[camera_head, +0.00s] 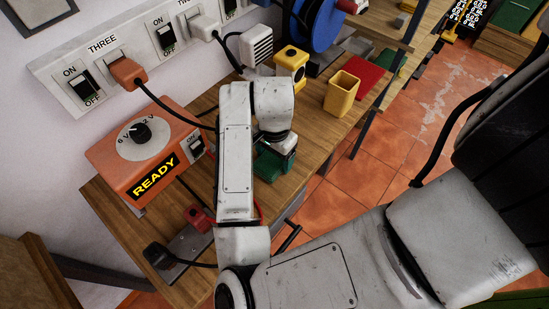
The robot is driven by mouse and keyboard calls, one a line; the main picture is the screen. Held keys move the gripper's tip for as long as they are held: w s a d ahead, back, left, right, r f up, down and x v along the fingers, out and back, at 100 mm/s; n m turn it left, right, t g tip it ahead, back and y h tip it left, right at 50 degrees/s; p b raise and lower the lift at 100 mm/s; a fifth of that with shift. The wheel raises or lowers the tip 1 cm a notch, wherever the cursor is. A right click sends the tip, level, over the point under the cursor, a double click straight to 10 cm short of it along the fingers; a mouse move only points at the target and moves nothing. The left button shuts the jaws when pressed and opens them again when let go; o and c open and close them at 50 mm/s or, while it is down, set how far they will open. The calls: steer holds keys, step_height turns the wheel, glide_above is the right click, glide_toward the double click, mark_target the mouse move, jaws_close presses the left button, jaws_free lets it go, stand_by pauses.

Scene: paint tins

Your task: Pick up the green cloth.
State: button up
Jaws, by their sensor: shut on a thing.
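My gripper (275,150) points down over the wooden bench, below my white wrist. Its fingers are mostly hidden by the wrist. A dark green thing (275,162) shows right at the gripper, between it and the bench, and the jaws are shut on it. Its shape is partly covered, and I cannot tell whether it is cloth or something stiff. Another flat green piece (388,65) lies farther back on the bench, just right of a flat red piece (369,76), apart from my gripper.
An orange power unit (145,150) reading READY stands left of my arm. A yellow cup (341,93), a yellow block (291,65) and a blue spool (317,22) stand behind the gripper. Black cables run from wall sockets (85,88). The bench's right edge drops to a tiled floor (400,150).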

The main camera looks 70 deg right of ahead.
steer(key=shift+r, duration=0.1)
steer(key=shift+r, duration=0.5)
steer(key=a+r, duration=0.1)
steer(key=r, duration=0.1)
steer(key=s+a+r, duration=0.1)
steer(key=a+r, duration=0.1)
steer(key=r, duration=0.1)
steer(key=a+r, duration=0.2)
steer(key=r, duration=0.1)
steer(key=shift+s, duration=0.15)
steer(key=s+a+r+b, duration=0.1)
steer(key=s+a+r, duration=0.2)
steer(key=a, duration=0.5)
steer(key=shift+a+r, duration=0.2)
steer(key=shift+r, duration=0.2)
